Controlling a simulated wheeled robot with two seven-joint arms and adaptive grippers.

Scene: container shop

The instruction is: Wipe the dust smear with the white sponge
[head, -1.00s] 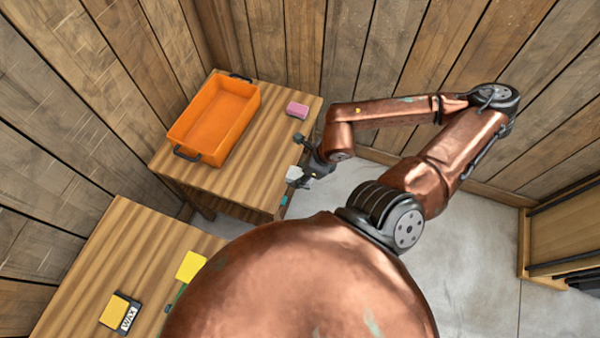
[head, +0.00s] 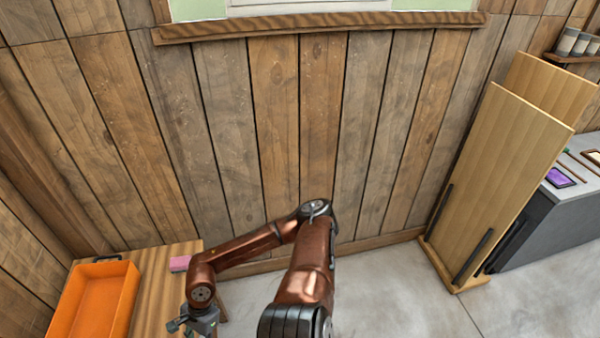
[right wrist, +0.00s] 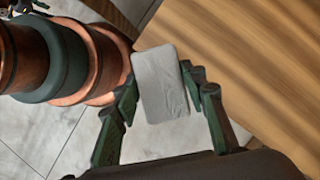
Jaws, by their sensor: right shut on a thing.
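The white sponge (right wrist: 158,88) is a pale block in the right wrist view. My right gripper (right wrist: 163,86) is shut on it, with the dark green fingers pressed against its two sides. The sponge is beside the edge of the wooden table (right wrist: 255,50), with grey floor showing below. In the head view, my right gripper (head: 188,324) is low on the left, near the table's right edge, and the sponge is not clearly visible there. No dust smear can be made out in either current view. My left gripper is not in view.
An orange tray (head: 97,300) and a pink block (head: 180,263) are on the table (head: 155,290). A plank wall (head: 280,130) stands behind. Tall wooden panels (head: 500,180) and a grey counter (head: 550,215) are on the right. Open floor (head: 390,290) lies between.

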